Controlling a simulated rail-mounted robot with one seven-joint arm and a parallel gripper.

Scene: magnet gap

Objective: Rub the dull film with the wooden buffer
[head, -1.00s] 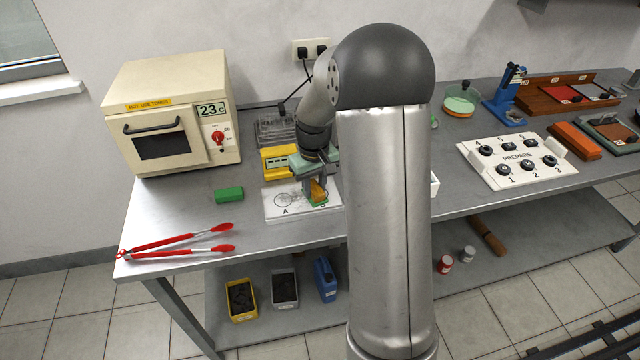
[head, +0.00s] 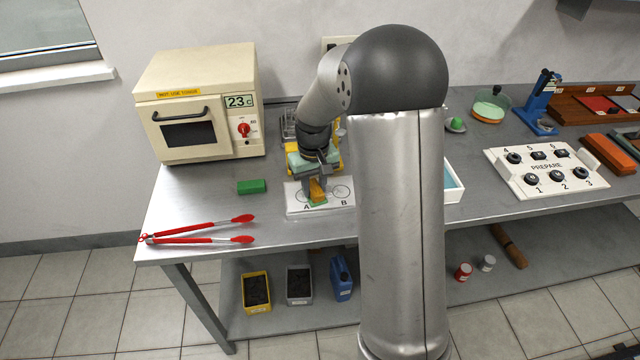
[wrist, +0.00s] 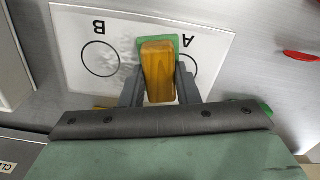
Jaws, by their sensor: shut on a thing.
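The wooden buffer (head: 317,191) is a yellow-brown block with a green pad; it also shows in the wrist view (wrist: 158,70). My gripper (head: 315,186) is shut on it, with grey fingers on both sides (wrist: 159,88). The buffer stands over the white plate (head: 293,200) and its pad appears to rest on it. In the wrist view the plate (wrist: 75,30) shows circles marked A and B; the buffer partly covers circle A. A faint grey smudge (wrist: 127,70), perhaps the dull film, shows beside circle B. Any film under the buffer is hidden.
A green block (head: 251,187) and red tongs (head: 200,231) lie left of the plate. A cream oven (head: 195,105) stands behind them. A yellow device (head: 333,160) sits just behind the plate. A white tray (head: 455,195) lies to the right, partly behind my arm.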

